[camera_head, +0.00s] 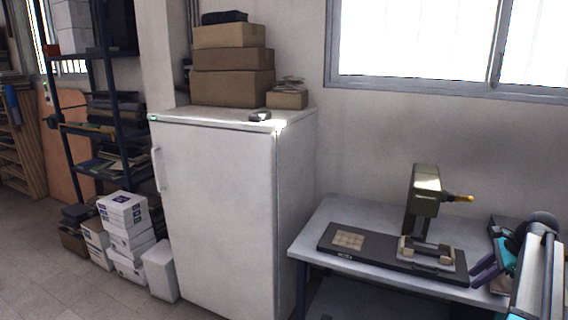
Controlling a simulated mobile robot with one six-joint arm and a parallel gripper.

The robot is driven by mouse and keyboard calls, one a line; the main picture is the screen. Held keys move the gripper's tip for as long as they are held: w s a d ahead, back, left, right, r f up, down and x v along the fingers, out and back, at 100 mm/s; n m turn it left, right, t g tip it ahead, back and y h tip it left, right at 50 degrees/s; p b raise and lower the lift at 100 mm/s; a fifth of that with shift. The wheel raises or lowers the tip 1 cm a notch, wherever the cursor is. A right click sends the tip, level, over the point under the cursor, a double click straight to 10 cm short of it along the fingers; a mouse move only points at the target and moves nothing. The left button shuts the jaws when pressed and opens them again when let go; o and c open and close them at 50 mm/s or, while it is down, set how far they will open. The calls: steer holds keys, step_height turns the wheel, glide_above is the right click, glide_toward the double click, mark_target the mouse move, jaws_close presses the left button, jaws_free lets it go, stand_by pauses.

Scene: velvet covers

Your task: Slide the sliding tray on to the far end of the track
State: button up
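A long dark track (388,263) lies along the front of the grey table on the right. The sliding tray (427,254), a light metal piece with a raised bar, sits on the right part of the track. A flat beige square pad (348,240) is at the track's left end. An olive press (426,190) with a brass-tipped lever stands behind the tray. My gripper (476,277) has dark fingers just right of the track's right end, apart from the tray. The gap between the fingers is too small to judge.
A white fridge (222,210) stands left of the table (345,211), with cardboard boxes (232,80) on top. A dark shelf rack and white boxes (124,215) are farther left. My arm fills the right edge. A window is above the table.

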steer(key=w+a+f+n+g+y, duration=0.2)
steer(key=w+a+f+g, duration=0.15)
steer(key=a+f, duration=1.15)
steer(key=s+a+f+n+g, duration=0.1)
steer(key=s+a+f, duration=0.3)
steer(key=a+f, duration=0.45)
steer(key=s+a+f+n+g, duration=0.2)
steer(key=s+a+f, duration=0.1)
steer(key=a+f, duration=0.55)
steer(key=s+a+f+n+g+h, duration=0.1)
steer(key=s+a+f+n, duration=0.1)
steer(key=s+a+f, duration=0.5)
steer(key=s+a+f+n+g+h, duration=0.1)
steer(key=s+a+f+n+g, duration=0.2)
steer(key=s+a, duration=0.45)
steer(key=s+d+f+n+h, duration=0.1)
steer(key=s+f+n, duration=0.2)
steer(key=s+n, duration=0.3)
steer(key=s+d+f+n+h, duration=0.1)
steer(key=s+f+n+h, duration=0.1)
steer(key=s+n, duration=0.4)
steer(key=s+f+t, duration=0.1)
steer(key=s, duration=0.4)
steer(key=shift+s+f+n, duration=0.35)
steer(key=shift+f+n, duration=0.05)
